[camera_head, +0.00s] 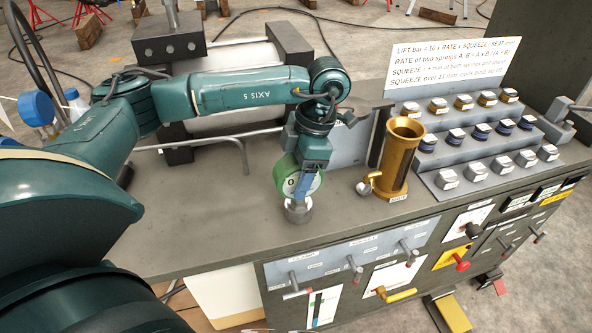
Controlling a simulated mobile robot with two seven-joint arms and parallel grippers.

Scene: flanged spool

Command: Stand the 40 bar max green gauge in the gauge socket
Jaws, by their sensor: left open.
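The green gauge (286,178) is upright, its round body partly hidden behind my gripper. Its pale face shows a dark mark, but the 40 bar marking is too small to read. Below it is the grey round gauge socket (298,213) near the bench's front edge. The gauge's lower end meets the socket's top in this view; how deep it sits I cannot tell. My left gripper (306,184) comes down from above right at the gauge. Its jaws are open, with blue-grey fingers in front of the gauge's right side. My right gripper is not in view.
A brass cylinder (398,160) with a side spout stands right of the gauge. A stepped grey rack (435,190) holds several capped pieces, with a printed sign (452,68) behind. Levers (398,293) project from the front panel. The bench (195,225) left of the socket is clear.

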